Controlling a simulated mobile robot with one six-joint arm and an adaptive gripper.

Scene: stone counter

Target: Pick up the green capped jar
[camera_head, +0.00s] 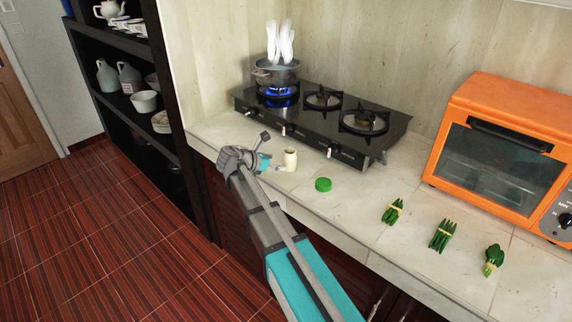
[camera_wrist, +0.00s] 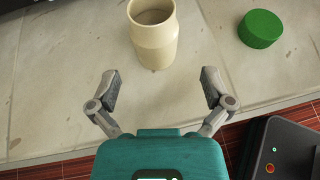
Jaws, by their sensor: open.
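A cream jar (camera_head: 290,160) stands upright on the stone counter near its front edge, and no cap sits on it. In the wrist view the jar (camera_wrist: 155,38) shows an open mouth, just ahead of my fingertips and between their lines. A short, round, all-green piece (camera_head: 323,184), looking like a cap, lies on the counter to the jar's right, apart from it. In the wrist view the green piece (camera_wrist: 261,29) is at the upper right. My gripper (camera_wrist: 160,78) is open, with nothing between its fingers. In the head view my gripper (camera_head: 272,155) is just left of the jar.
A black gas stove (camera_head: 318,122) stands behind the jar, with a steaming pot (camera_head: 276,74) over a lit blue flame. Several green bundles (camera_head: 441,235) lie to the right, in front of an orange oven (camera_head: 510,150). Dark shelves (camera_head: 125,95) stand at left.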

